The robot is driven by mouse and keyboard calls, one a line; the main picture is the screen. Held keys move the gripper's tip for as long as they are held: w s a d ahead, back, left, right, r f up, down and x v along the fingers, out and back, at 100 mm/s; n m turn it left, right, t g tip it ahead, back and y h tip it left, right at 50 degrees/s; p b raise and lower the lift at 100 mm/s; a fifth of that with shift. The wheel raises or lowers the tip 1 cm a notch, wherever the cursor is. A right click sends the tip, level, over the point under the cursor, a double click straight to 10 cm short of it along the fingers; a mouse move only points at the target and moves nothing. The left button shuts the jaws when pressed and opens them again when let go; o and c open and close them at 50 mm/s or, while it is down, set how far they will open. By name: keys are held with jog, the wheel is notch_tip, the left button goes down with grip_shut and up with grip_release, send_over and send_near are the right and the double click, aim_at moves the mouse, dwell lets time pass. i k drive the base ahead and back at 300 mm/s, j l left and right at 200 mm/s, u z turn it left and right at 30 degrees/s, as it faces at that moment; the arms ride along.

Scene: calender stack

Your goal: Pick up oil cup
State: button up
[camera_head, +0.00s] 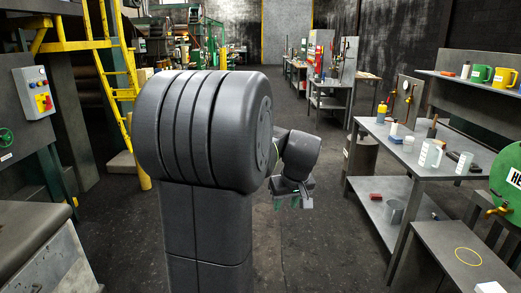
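No label marks out an oil cup, and I cannot tell which vessel it is. A yellow container (382,111) stands at the far end of the grey bench (388,150) on the right. A white jug (430,153) and a smaller light-blue vessel (463,163) stand nearer on that bench. My gripper (293,202) hangs over the floor left of the bench, well apart from these vessels. Its fingers are small and partly hidden, so their opening is unclear.
The bench's lower shelf holds a red block (375,197) and a grey cylinder (393,211). A green drum (508,178) with a brass tap stands at the right edge. A low table (440,262) is front right. Yellow stairs (120,80) are left. The central floor is clear.

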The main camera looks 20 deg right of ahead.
aim_at(465, 161)
jog(key=i+l+z, duration=0.15)
jog(key=i+z, duration=0.25)
jog(key=i, duration=0.15)
jog(key=i+z, duration=0.4)
jog(key=i, duration=0.15)
jog(key=i+j+z, duration=0.25)
jog(key=i+z, duration=0.15)
jog(key=i, duration=0.15)
jog(key=i+l+z, duration=0.2)
jog(key=i+l, duration=0.15)
jog(key=i+l+z, duration=0.15)
jog(key=i+l, duration=0.15)
jog(key=i, duration=0.25)
jog(key=i+l+z, duration=0.2)
jog(key=i, duration=0.3)
jog(key=i+l+u, duration=0.15)
jog(key=l+u, duration=0.15)
jog(key=l, duration=0.65)
jog(key=i+l+u, duration=0.1)
jog(key=l+u, duration=0.2)
jog(key=l, duration=0.65)
